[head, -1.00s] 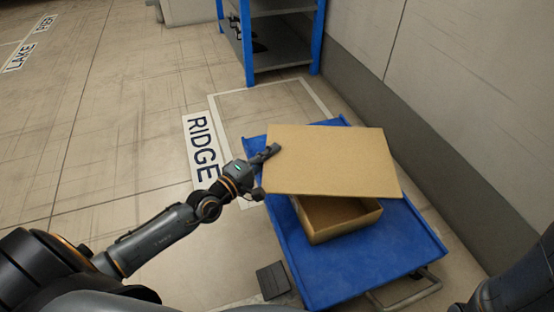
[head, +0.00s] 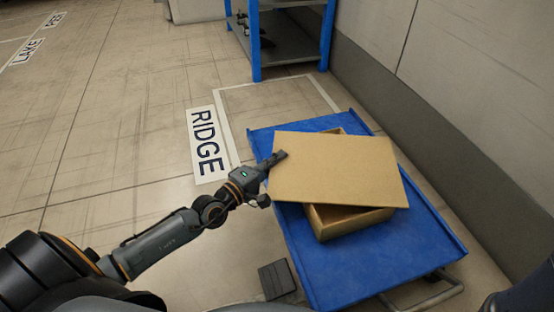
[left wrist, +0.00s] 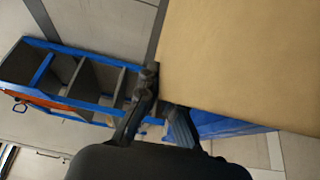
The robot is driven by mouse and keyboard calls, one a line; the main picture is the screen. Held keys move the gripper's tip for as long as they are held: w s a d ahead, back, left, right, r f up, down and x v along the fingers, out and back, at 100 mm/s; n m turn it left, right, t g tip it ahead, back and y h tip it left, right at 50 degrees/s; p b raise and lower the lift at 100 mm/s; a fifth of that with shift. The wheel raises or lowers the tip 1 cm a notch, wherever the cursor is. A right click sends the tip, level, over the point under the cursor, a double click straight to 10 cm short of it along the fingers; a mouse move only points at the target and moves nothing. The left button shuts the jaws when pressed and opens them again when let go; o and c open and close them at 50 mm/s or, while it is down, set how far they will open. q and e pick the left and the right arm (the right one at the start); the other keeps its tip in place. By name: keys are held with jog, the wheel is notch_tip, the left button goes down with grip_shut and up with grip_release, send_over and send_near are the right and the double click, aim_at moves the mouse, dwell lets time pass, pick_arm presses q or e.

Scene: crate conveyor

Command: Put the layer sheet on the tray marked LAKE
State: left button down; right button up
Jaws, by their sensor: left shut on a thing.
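The layer sheet is a flat tan board (head: 340,170), also large in the left wrist view (left wrist: 245,60). My left gripper (head: 272,161) is shut on its left edge. The sheet is over an open cardboard box (head: 350,222) and hides most of it; I cannot tell if they touch. The box stands on a blue tray-like cart (head: 425,235). A floor sign beside the cart reads RIDGE (head: 208,145). A floor sign reading LAKE (head: 27,51) lies far off at upper left; no tray shows beside it. My right gripper is out of view.
A blue-framed shelf rack (head: 285,38) stands behind the cart. A wall (head: 455,130) runs along the right side. Another floor sign (head: 54,19) lies beyond LAKE. The floor on the left is open.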

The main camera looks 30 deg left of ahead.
pick_arm(q)
jog(key=shift+f+b, duration=0.45)
jog(key=shift+f, duration=0.05)
dwell(0.3)
jog(key=c, duration=1.4)
grip_release()
jog(key=shift+c, duration=0.2)
jog(key=v, duration=1.2)
